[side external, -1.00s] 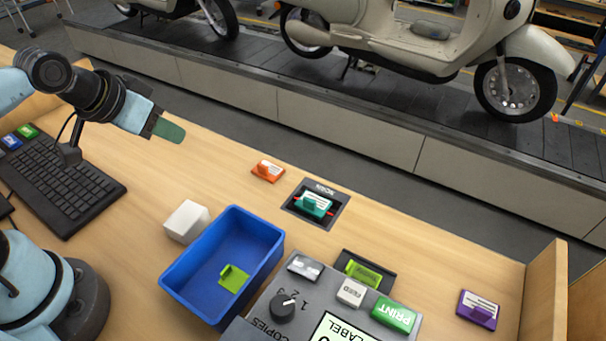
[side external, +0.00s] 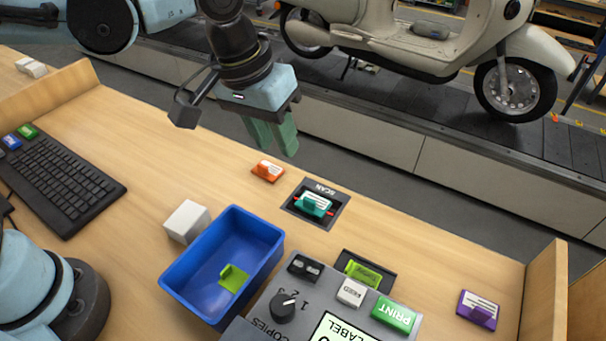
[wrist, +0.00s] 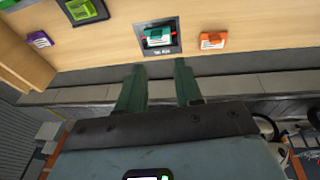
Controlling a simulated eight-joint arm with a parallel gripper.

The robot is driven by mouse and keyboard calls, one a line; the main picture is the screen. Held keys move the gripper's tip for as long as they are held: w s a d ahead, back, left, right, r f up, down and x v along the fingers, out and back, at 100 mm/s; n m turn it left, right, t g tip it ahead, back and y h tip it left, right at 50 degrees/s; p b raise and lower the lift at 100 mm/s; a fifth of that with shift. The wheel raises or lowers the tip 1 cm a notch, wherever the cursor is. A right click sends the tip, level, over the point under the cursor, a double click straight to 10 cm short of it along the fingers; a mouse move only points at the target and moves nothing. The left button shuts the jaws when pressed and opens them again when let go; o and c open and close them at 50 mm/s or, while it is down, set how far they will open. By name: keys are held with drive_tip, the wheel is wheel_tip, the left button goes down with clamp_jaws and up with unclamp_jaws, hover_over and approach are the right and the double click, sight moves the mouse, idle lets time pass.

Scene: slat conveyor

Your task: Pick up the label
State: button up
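Several label-like tags with small grips are in view. A teal one with a white face (side external: 313,204) lies on the dark scan pad (side external: 327,220); it also shows in the wrist view (wrist: 158,38). An orange one (side external: 267,171) lies on the bench left of the pad. A lime one (side external: 366,272) sits in a dark slot by the printer panel, and another lime piece (side external: 233,278) is inside the blue bin. A purple one (side external: 479,309) lies at the right. My gripper (side external: 278,150) is open and empty, pointing down above the bench's far edge, beyond the orange tag.
The blue bin (side external: 193,306) stands beside a white block (side external: 187,221). The printer panel has a dial (side external: 284,306), a FEED button (side external: 351,293) and a green PRINT button (side external: 393,315). A keyboard (side external: 59,180) is at left.

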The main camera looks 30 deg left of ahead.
drive_tip(key=s+d+f+g+y, duration=0.1)
drive_tip(key=s+d+f, duration=0.1)
drive_tip(key=d, duration=0.6)
drive_tip(key=s+d+f+g, duration=0.1)
drive_tip(key=s+d, duration=0.1)
drive_tip(key=d, duration=0.5)
hover_over(348, 267)
wheel_tip(348, 267, down, 6)
drive_tip(key=shift+s+d+f, duration=0.15)
drive_tip(key=shift+f, duration=3)
clamp_jaws()
